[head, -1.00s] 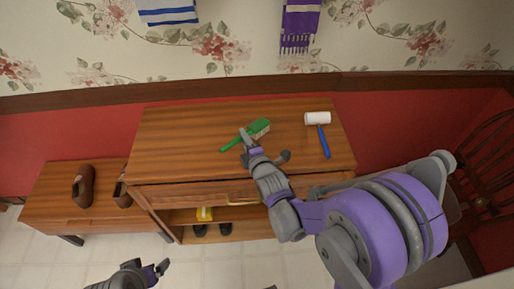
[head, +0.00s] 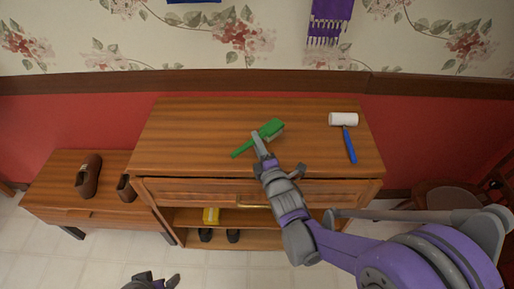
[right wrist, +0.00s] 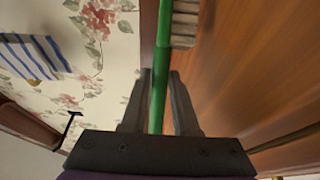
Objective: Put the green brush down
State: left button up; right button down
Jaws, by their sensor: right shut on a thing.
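The green brush (head: 270,128) is over the back middle of the wooden cabinet top (head: 190,150) in the head view. Its handle points left and toward me; its head with pale bristles is at the right. My right gripper (head: 257,142) is shut on the handle. In the right wrist view the green handle (right wrist: 159,90) runs between the two fingers, and the bristles show at the top. I cannot tell whether the brush touches the wood. My left gripper (head: 160,282) is cut off at the bottom edge of the head view, away from the cabinet; its jaws are unclear.
The top's left part is clear. A yellow item (head: 211,215) and dark shoes are on the shelves below.

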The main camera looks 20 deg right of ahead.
jog(key=shift+f, duration=0.9)
jog(key=shift+f, duration=0.1)
jog(key=c, duration=1.1)
grip_release()
jog(key=shift+f+b, duration=0.15)
jog(key=shift+b, duration=0.2)
jog(key=shift+o, duration=0.7)
